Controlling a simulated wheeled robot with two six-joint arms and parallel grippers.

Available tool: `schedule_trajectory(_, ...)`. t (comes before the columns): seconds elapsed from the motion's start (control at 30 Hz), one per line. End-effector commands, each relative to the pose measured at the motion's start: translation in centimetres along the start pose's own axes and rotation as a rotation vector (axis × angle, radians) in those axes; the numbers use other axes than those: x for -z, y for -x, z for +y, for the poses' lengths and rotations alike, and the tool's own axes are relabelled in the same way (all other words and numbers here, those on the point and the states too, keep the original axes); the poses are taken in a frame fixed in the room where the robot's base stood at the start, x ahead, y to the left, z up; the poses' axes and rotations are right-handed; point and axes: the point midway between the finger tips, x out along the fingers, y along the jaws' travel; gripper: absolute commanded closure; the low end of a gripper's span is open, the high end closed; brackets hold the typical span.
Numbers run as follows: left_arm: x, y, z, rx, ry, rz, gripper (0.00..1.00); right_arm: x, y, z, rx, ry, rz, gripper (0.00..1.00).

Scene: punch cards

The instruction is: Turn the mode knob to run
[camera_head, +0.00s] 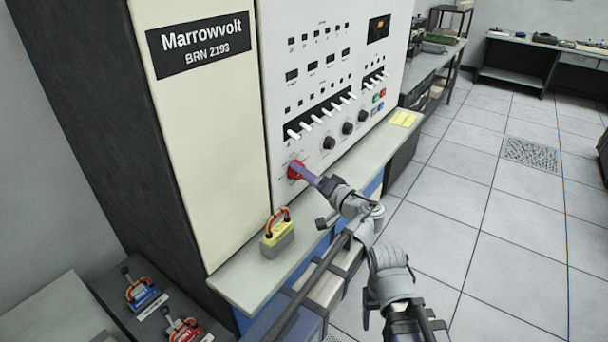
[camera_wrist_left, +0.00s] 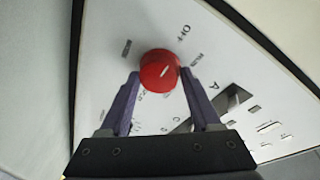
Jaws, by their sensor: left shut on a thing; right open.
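The red mode knob (camera_head: 294,171) sits low on the cream front panel (camera_head: 280,120) of the Marrowvolt cabinet. It also shows in the left wrist view (camera_wrist_left: 157,66), with a white pointer line on its face and small labels around it, one reading OFF. The pointer slants toward the upper right there; I cannot tell which label it marks. My left gripper (camera_head: 303,170) has its purple fingers on either side of the knob, shut on it. My right gripper (camera_head: 368,312) is open and empty, low in front of the ledge, apart from the panel; its fingers are partly hidden.
A grey ledge (camera_head: 235,288) runs below the panel, bearing a yellow-grey block with an orange-red handle (camera_head: 278,238) and a yellow pad (camera_head: 403,118). White levers (camera_head: 318,119) and black knobs (camera_head: 329,142) are near the red knob. Blue (camera_head: 142,293) and red (camera_head: 184,331) handled blocks stand lower left.

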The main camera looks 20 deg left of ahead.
Motion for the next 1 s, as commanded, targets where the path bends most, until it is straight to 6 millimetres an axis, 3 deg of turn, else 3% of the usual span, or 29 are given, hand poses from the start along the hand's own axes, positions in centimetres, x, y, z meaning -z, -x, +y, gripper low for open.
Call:
schedule_trajectory(0.37,0.1,0.0,-0.1,-0.013,-0.06,-0.007,0.92,0.0,0.4,0.0,0.0,0.0,0.0,0.32)
schedule_trajectory(1.0,0.4,0.0,-0.1,-0.096,-0.548,-0.062,0.92,-0.2,2.6,0.2,0.0,0.0,0.0,0.32)
